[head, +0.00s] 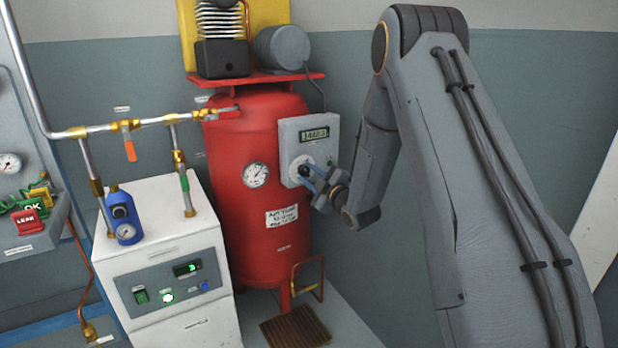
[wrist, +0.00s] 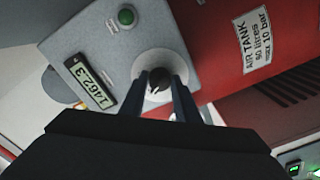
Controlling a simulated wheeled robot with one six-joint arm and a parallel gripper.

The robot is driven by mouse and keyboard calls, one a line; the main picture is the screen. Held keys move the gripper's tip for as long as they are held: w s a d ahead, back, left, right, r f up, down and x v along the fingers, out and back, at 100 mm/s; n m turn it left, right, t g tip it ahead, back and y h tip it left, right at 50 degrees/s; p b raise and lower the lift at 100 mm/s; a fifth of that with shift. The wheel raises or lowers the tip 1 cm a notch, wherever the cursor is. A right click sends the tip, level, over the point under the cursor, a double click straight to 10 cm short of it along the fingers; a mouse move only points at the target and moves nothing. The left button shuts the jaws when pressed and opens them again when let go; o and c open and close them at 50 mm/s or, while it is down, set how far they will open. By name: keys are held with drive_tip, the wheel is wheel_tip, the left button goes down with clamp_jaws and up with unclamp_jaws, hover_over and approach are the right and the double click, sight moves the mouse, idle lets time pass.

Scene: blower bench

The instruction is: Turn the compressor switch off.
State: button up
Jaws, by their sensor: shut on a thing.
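The compressor switch is a black rotary knob on a pale round plate (wrist: 152,66), low on the grey control box (head: 295,134) of the red compressor tank (head: 237,220). In the wrist view the knob (wrist: 160,80) sits between my two fingers. My gripper (head: 309,178) reaches the box from the right and is shut on the knob; it also shows in the wrist view (wrist: 162,92). The fingers hide part of the knob, and I cannot read its setting. The box display (wrist: 90,82) seems to read 1462.3, and a green lamp (wrist: 126,17) is beside it.
A pressure gauge (head: 256,175) sits on the tank left of the box. A white dryer cabinet (head: 165,255) with a blue filter (head: 124,214) stands at the left. Pipes with an orange-handled valve (head: 129,148) run above it. The wall side at right is free.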

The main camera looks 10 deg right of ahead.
drive_tip(key=shift+n, duration=0.6)
drive_tip(key=o, duration=1)
drive_tip(key=shift+o, duration=0.2)
drive_tip(key=v, duration=0.8)
